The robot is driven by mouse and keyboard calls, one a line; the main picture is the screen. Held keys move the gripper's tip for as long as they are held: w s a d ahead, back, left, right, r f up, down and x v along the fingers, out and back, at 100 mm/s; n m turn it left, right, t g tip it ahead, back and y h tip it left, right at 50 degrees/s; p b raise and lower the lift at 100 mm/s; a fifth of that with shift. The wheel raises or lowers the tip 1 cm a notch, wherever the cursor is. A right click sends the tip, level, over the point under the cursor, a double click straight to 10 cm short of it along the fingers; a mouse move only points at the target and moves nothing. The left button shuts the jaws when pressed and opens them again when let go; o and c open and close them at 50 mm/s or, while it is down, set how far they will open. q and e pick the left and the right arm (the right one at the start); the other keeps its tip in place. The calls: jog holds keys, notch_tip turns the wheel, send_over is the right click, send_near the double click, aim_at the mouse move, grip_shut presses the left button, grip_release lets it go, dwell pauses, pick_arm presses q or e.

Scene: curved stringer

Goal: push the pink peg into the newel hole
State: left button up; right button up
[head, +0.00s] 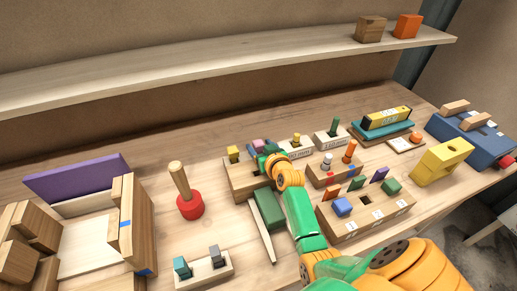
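My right gripper (265,156), at the end of a green and orange arm, is low over a wooden block (240,182) near the middle of the bench. A small pink piece (257,144), which looks like the pink peg, shows just behind the gripper. Its lower part is hidden, so I cannot tell whether it sits in a hole or touches the fingers. A yellow peg (233,151) stands at the block's left end. I cannot make out the newel hole; the gripper covers part of the block. The finger gap is too small to see. My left gripper is not in view.
A wooden mallet with a red head (190,206) stands left of the block. A green block (267,209) lies in front. Peg holders crowd the right, including one with a blue cube (342,207). A shelf (200,68) spans the back.

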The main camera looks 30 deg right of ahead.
jog(key=shift+s+r, duration=0.1)
jog(key=c, duration=0.4)
grip_shut()
notch_tip(320, 180, up, 3)
jog(key=shift+r, duration=0.2)
jog(key=shift+s+a+r+b, duration=0.3)
jog(key=shift+s+a+r, duration=0.7)
jog(key=shift+s, duration=0.5)
jog(key=shift+s+a+r+b, duration=0.3)
jog(key=shift+s+a+r, duration=0.45)
jog(key=shift+s+a, duration=0.65)
jog(key=shift+s+a+r+b, duration=0.3)
jog(key=shift+s+a+r, duration=0.65)
jog(key=shift+s, duration=0.7)
